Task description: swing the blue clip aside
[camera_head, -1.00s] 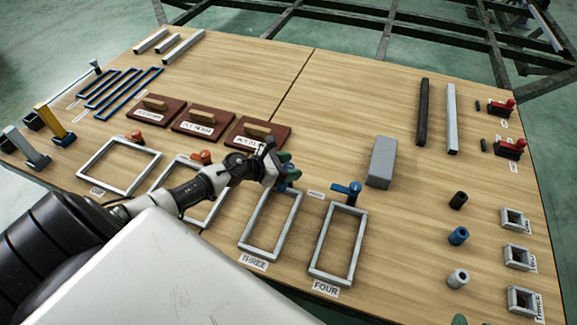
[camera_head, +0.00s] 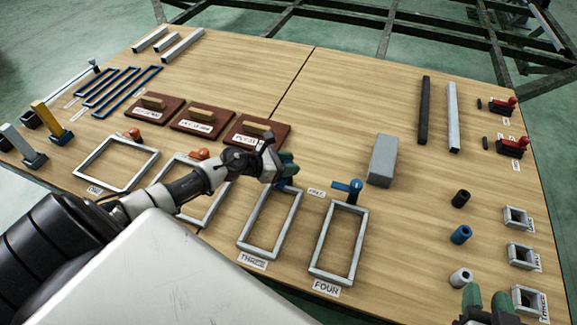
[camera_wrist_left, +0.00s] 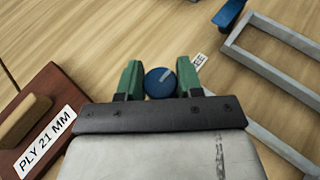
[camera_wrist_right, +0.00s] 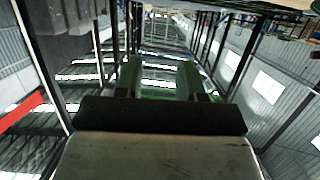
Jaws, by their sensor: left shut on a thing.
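My left gripper (camera_head: 287,168) is at the top end of the grey frame marked THREE (camera_head: 243,242). In the left wrist view its green fingers (camera_wrist_left: 160,82) are shut on the round blue top of a blue clip (camera_wrist_left: 161,83). In the head view that clip is mostly hidden behind the fingers. A second blue clip (camera_head: 349,188) sits at the top end of the frame marked FOUR (camera_head: 315,242), and its edge shows in the left wrist view (camera_wrist_left: 229,14). My right gripper (camera_head: 487,300) is open and empty at the lower right.
Plywood blocks (camera_head: 256,133) on dark red boards lie behind the left gripper. Orange clips (camera_head: 198,155) are at the left frames. A grey block (camera_head: 382,160) stands right of the second clip. Several small cylinders (camera_head: 460,234) stand near the right gripper. The table's middle back is clear.

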